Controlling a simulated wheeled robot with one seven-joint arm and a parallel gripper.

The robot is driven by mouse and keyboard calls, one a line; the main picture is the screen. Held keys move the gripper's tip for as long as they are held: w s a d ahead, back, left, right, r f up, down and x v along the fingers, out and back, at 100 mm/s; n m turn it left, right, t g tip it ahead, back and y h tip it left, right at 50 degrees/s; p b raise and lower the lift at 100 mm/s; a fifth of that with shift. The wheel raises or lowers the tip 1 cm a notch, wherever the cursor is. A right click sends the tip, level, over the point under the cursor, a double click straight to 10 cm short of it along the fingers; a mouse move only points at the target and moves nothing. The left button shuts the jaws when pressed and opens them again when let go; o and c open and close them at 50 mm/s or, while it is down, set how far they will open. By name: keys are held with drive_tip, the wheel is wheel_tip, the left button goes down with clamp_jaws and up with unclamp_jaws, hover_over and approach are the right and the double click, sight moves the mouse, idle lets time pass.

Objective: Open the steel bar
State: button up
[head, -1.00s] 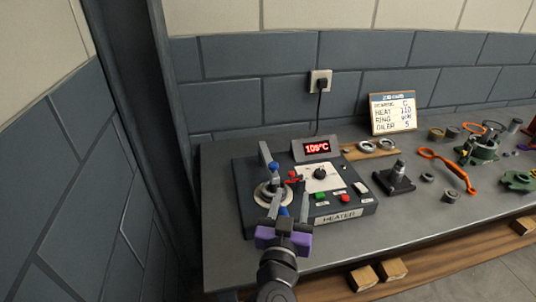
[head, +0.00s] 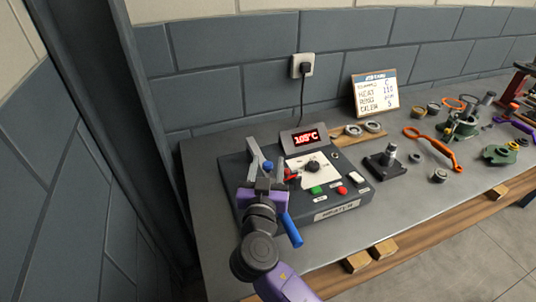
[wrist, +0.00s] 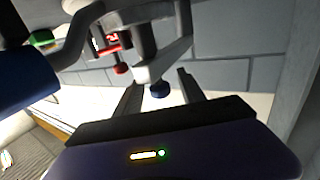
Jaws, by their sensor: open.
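The steel bar (head: 253,155) rises at the left of the heater (head: 345,208), part of a clamp-like fitting with a blue tip (head: 268,167). A blue handle (head: 291,230) sticks out below right of my gripper. In the wrist view the blue handle (wrist: 25,80) is large at the left, joined to a bent grey arm. My gripper (head: 264,176) is open at the fitting. Contact cannot be told. My gripper hides the base of the fitting.
The display (head: 306,138) reads 105°C. A black stand (head: 388,168), orange tool (head: 435,148) and metal rings on a board (head: 362,130) stand further right. A dark post (head: 155,130) is close on the left.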

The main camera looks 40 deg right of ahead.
drive_tip(key=shift+x, duration=1.35)
clamp_jaws()
idle(0.4)
